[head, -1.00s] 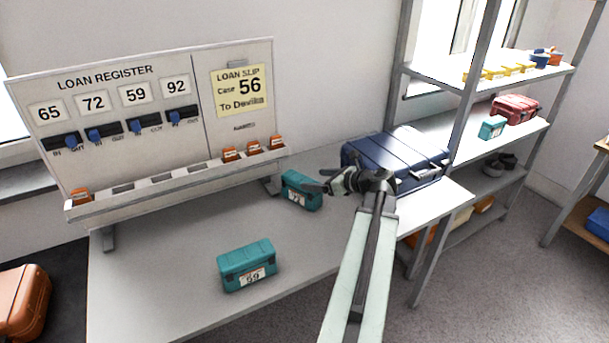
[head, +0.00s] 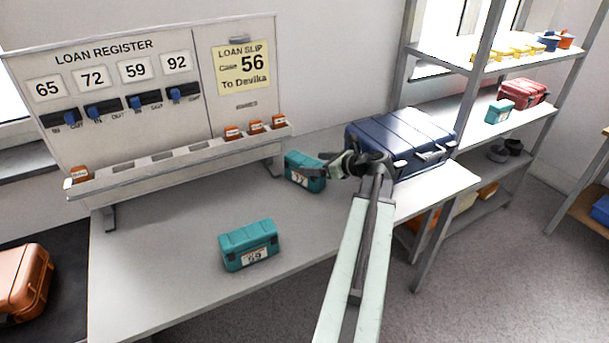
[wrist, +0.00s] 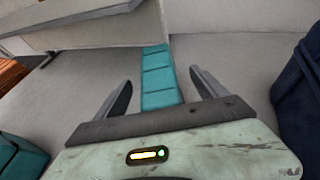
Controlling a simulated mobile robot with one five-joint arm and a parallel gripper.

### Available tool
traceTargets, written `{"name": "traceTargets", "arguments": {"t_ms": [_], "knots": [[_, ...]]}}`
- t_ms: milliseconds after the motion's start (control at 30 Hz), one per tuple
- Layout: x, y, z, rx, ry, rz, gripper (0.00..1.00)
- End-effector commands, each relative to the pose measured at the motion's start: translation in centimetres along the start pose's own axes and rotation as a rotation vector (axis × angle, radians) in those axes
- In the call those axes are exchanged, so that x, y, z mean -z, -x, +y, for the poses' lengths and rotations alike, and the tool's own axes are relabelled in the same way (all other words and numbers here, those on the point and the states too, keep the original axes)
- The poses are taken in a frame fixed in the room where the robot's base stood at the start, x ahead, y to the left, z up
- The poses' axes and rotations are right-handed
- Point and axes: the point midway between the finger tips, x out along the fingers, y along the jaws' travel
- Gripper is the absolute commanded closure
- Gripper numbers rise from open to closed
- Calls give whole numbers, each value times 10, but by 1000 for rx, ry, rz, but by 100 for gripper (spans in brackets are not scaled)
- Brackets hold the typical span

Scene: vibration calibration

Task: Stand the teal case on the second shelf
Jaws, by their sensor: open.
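A teal case marked with a number starting with 7 (head: 303,173) stands on the table, left of my gripper (head: 326,165). My gripper is open, its fingers pointing left toward this case. In the wrist view, the teal case (wrist: 160,88) shows between the two spread fingers (wrist: 161,80); I cannot tell whether they touch it. A second teal case, marked 59 (head: 248,242), stands nearer the table's front edge. A third, smaller-looking teal case (head: 499,112) is on a rack shelf (head: 470,135), left of a red case.
A dark blue case (head: 400,140) stands close behind and right of my gripper. The loan register board (head: 120,85) stands along the back of the table, its slip reading Case 56. The red case (head: 528,92) shares the rack shelf. An orange case (head: 22,280) is at lower left.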

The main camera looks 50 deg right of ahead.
Motion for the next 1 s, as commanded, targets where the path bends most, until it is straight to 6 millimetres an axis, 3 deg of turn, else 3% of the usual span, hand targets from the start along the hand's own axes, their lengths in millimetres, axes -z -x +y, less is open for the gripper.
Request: {"name": "traceTargets", "arguments": {"t_ms": [167,400,633,933,1000], "knots": [[0,-9,0,0,0,0,17],[-1,-49,2,1,0,1,17],[-4,-51,2,2,-1,1,17],[-4,-51,2,2,-1,1,100],[-4,-50,2,3,-2,-1,100]]}}
